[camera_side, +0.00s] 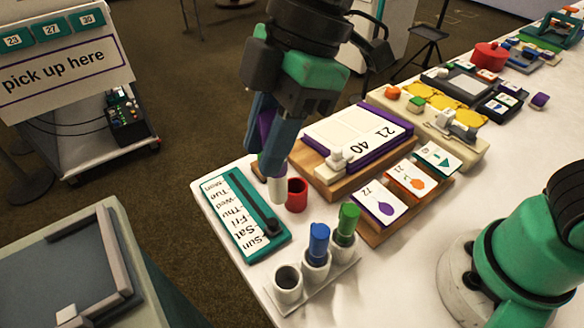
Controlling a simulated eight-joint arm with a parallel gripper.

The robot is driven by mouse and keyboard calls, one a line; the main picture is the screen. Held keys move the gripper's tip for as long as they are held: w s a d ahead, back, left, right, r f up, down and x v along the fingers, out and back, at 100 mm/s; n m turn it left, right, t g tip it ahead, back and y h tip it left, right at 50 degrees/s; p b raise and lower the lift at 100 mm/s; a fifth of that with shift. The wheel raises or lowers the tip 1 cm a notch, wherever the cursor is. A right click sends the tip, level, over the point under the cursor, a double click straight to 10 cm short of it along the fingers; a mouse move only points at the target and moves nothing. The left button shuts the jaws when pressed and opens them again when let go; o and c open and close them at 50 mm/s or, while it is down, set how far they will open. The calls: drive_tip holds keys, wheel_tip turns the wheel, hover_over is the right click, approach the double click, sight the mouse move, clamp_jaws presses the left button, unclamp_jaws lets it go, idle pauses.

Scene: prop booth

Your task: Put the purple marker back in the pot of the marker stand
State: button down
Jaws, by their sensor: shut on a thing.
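My gripper (273,160) points down above the table's near left part. It is shut on the purple marker, whose purple part (265,124) shows between the blue fingers. A pale end (278,190) shows below the fingertips, next to a red cup; the fingers hide the middle. The white marker stand (322,278) is at the front edge, below and to the right of my gripper in the picture. Its front left pot (287,284) is empty. A blue marker (319,241) stands in the middle pot and a green marker (347,221) in the far one.
The red cup (297,194) and a teal weekday board (243,217) are close to my gripper. A wooden stand with a number board (357,138) and a card rack (405,196) lie to the right. The white table (375,290) is clear right of the marker stand.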

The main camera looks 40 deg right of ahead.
drive_tip(key=s+a+f+n, duration=0.1)
drive_tip(key=s+f, duration=0.1)
drive_tip(key=f, duration=0.3)
drive_tip(key=s+a+f+n+g, duration=0.1)
drive_tip(key=s+f+n, duration=0.1)
drive_tip(key=f, duration=0.4)
drive_tip(key=shift+s+a, duration=0.2)
drive_tip(key=shift+s, duration=0.25)
drive_tip(key=shift+f, duration=0.15)
drive_tip(key=c, duration=0.6)
unclamp_jaws()
drive_tip(key=shift+o, duration=0.2)
drive_tip(key=shift+v, duration=2.85)
